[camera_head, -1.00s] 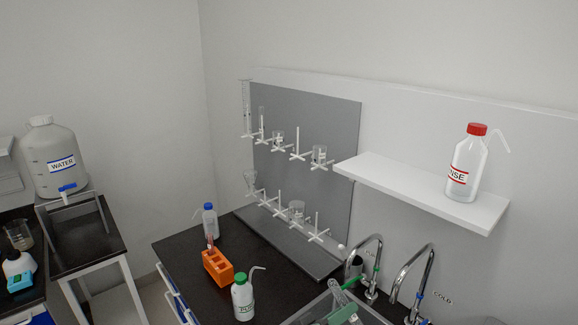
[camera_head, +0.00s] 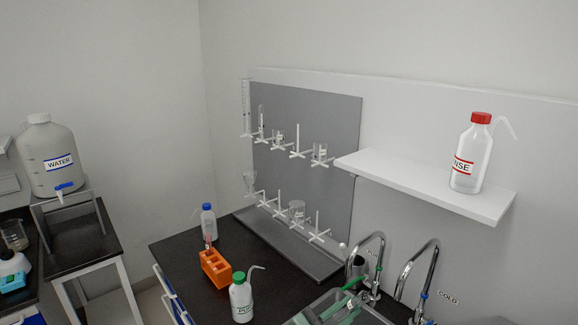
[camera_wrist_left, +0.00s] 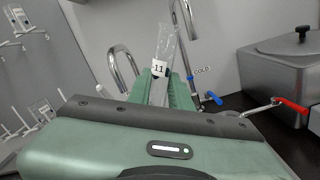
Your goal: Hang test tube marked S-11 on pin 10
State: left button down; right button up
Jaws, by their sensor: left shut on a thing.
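My left gripper (camera_head: 338,306) is low at the sink in the head view. In the left wrist view the green gripper (camera_wrist_left: 160,88) is shut on a clear test tube (camera_wrist_left: 166,45), whose white label shows "-11". The tube points up and away from the jaws; its lower part is hidden between them. The grey pegboard (camera_head: 330,115) stands on the wall behind the bench, with an upper and a lower row of white pins. A bare pin (camera_head: 297,140) is in the upper row and another bare pin (camera_head: 317,222) in the lower row. My right gripper is not in view.
Glassware hangs on other pins, including a beaker (camera_head: 297,209). Two curved taps (camera_head: 430,262) rise beside the sink. A white shelf (camera_head: 420,185) with a rinse bottle (camera_head: 468,160) juts out at right. An orange rack (camera_head: 215,268) and green-capped bottle (camera_head: 241,300) stand on the bench.

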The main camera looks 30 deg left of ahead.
pick_arm(q)
jog(key=n, duration=0.6)
jog(key=shift+y, duration=0.3)
